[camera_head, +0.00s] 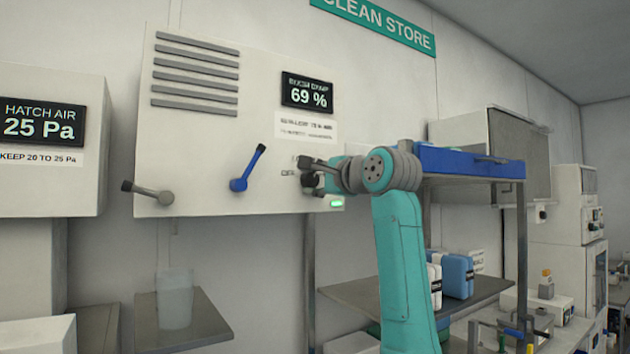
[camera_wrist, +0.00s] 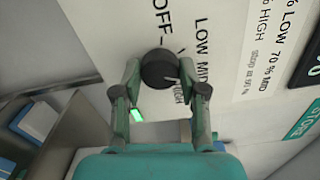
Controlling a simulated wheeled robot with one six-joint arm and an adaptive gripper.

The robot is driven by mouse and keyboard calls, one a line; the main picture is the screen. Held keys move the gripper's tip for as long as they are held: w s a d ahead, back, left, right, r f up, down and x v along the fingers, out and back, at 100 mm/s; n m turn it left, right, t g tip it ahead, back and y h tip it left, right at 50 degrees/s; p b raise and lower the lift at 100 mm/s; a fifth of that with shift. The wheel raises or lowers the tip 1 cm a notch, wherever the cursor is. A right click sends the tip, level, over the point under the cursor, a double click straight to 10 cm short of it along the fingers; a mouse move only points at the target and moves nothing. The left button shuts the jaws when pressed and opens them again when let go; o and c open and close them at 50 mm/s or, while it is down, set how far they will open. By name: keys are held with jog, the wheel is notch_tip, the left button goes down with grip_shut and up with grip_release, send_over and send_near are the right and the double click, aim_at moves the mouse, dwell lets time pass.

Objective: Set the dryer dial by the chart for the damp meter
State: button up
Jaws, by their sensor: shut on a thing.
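The damp meter (camera_head: 307,94) is a dark display on the white wall cabinet and reads 69 %. The printed chart (camera_head: 306,127) is below it; in the wrist view (camera_wrist: 268,60) parts read "LOW 70 % MID" and "HIGH". The dryer dial (camera_wrist: 157,66) is a round black knob, with OFF, LOW, MID and HIGH printed around it. My gripper (camera_wrist: 162,84) is shut on the dial, a finger on either side. In the head view my gripper (camera_head: 318,176) reaches the cabinet's lower right and mostly hides the dial. I cannot tell which mark the dial points to.
A green light (camera_head: 337,203) glows below the dial. A blue-handled lever (camera_head: 247,170) and a grey lever (camera_head: 148,193) are to its left. A blue tray (camera_head: 468,162) stands close on the right. A second meter (camera_head: 40,121) reads 25 Pa.

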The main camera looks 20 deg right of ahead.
jog(key=o, duration=1.1)
jog(key=shift+o, duration=0.2)
jog(key=v, duration=1.2)
jog(key=shift+w, duration=0.1)
